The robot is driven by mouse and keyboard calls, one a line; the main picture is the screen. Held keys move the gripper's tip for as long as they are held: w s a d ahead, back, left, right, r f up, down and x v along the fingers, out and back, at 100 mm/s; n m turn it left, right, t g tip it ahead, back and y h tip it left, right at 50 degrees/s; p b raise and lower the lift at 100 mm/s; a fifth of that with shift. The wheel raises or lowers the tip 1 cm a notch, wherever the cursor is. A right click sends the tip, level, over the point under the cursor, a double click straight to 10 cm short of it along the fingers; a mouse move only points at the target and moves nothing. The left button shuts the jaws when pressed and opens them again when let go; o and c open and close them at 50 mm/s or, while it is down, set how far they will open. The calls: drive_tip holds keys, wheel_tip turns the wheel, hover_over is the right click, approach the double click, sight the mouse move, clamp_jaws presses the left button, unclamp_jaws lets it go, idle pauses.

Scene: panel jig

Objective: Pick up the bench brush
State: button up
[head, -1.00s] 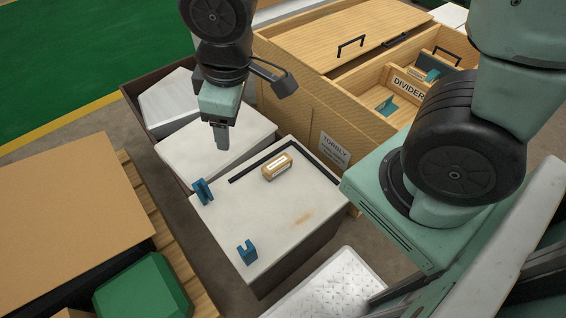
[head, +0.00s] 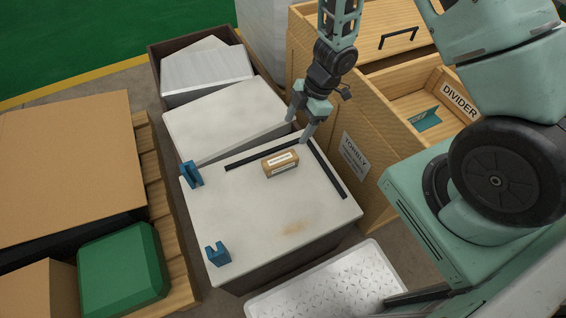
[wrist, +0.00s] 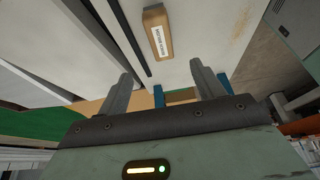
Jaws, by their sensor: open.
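The bench brush (head: 281,165), a small tan wooden block with a white label, lies on the pale panel top (head: 240,215) inside the corner of two black strips. It also shows in the wrist view (wrist: 158,32), beyond the fingertips, its label too small to read surely. My gripper (head: 299,127) is open and empty. In the head view it is above the panel's far edge, behind and slightly right of the brush, not touching it. In the wrist view the two fingers (wrist: 161,70) stand apart with a clear gap, and the brush appears above that gap.
Two blue brackets (head: 191,174) (head: 217,253) stand along the panel's left side. Black strips (head: 328,170) border the brush. A wooden cabinet (head: 380,110) with an open drawer stands right. A green box (head: 122,268) is at lower left.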

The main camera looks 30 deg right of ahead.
drive_tip(key=b, duration=0.3)
approach(281, 159)
drive_tip(key=x, duration=0.5)
drive_tip(key=shift+w+a+f, duration=0.15)
drive_tip(key=shift+a+f, duration=0.05)
drive_tip(key=shift+b+x, duration=0.5)
drive_tip(key=shift+x, duration=2.1)
drive_tip(key=shift+d+f, duration=0.1)
drive_tip(key=shift+f, duration=0.2)
drive_tip(key=shift+c, duration=0.4)
drive_tip(key=c, duration=1.1)
wheel_tip(281, 159, up, 11)
drive_tip(key=p, duration=0.3)
drive_tip(key=shift+f, duration=0.2)
